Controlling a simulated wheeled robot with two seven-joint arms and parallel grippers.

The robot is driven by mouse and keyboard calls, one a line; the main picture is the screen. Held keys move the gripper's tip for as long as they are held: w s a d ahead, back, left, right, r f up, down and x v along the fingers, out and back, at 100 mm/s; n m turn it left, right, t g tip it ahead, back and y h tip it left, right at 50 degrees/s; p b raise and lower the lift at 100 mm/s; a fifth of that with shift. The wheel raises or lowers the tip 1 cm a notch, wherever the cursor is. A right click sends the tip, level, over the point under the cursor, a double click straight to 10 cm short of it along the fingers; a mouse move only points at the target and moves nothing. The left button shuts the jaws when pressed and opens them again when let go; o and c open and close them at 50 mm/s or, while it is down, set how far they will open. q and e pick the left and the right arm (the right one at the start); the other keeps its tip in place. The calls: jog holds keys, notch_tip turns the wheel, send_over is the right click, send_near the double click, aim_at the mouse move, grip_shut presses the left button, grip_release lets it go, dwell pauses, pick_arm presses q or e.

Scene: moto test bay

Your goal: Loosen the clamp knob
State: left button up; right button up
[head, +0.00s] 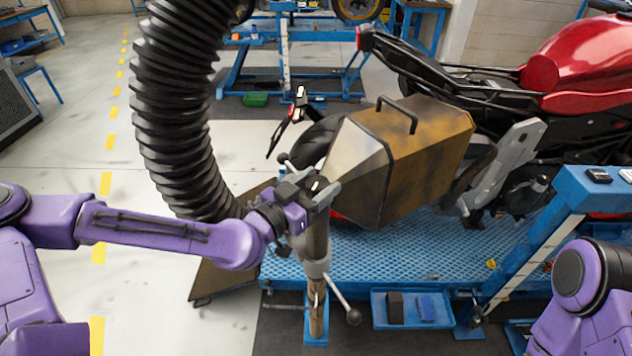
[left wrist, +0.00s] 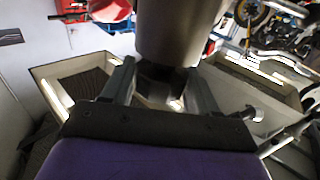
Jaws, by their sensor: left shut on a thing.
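My left gripper (head: 318,190) is at the top of an upright stand post (head: 317,250), just left of the metal hood. In the left wrist view its two fingers (left wrist: 160,88) are closed on either side of a dark clamp knob (left wrist: 163,78), below a wide grey tube (left wrist: 180,30). The gripper hides most of the knob in the head view. The extraction hood (head: 425,150) is a worn, brownish metal box with a black handle. My right gripper is out of the head view; only part of that arm shows at lower right.
A thick black corrugated hose (head: 175,110) hangs left of the hood. A lever with a ball end (head: 345,303) sticks out from the post. A red motorcycle (head: 590,60) stands behind on a blue lift (head: 400,255). A blue tray (head: 455,308) hangs at its front edge.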

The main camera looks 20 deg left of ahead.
pick_arm(q)
jog(key=shift+d+n+t+y+b, duration=0.15)
jog(key=shift+n+t+y+b, duration=0.3)
jog(key=shift+n+y, duration=0.55)
jog(key=n+t+y+b, duration=0.1)
jog(key=n+y+b, duration=0.1)
jog(key=y, duration=0.4)
jog(key=shift+n, duration=0.7)
jog(key=n+y, duration=0.1)
jog(key=y, duration=0.1)
jog(key=n+g+y, duration=0.1)
jog(key=y, duration=0.1)
jog(key=shift+r+n+y+b, duration=0.15)
jog(key=shift+n+y+b, duration=0.15)
jog(key=shift+n+y, duration=0.1)
jog(key=n+g+y, duration=0.1)
jog(key=y, duration=0.1)
jog(key=n+g+y+p, duration=0.1)
jog(key=n+y, duration=0.1)
jog(key=y, duration=0.1)
jog(key=shift+r+n, duration=0.1)
jog(key=shift+n, duration=0.2)
jog(key=n+g+y+p, duration=0.2)
jog(key=n+g+y, duration=0.3)
jog(key=g, duration=0.1)
jog(key=shift+g, duration=0.25)
jog(key=shift+n+g+y, duration=0.3)
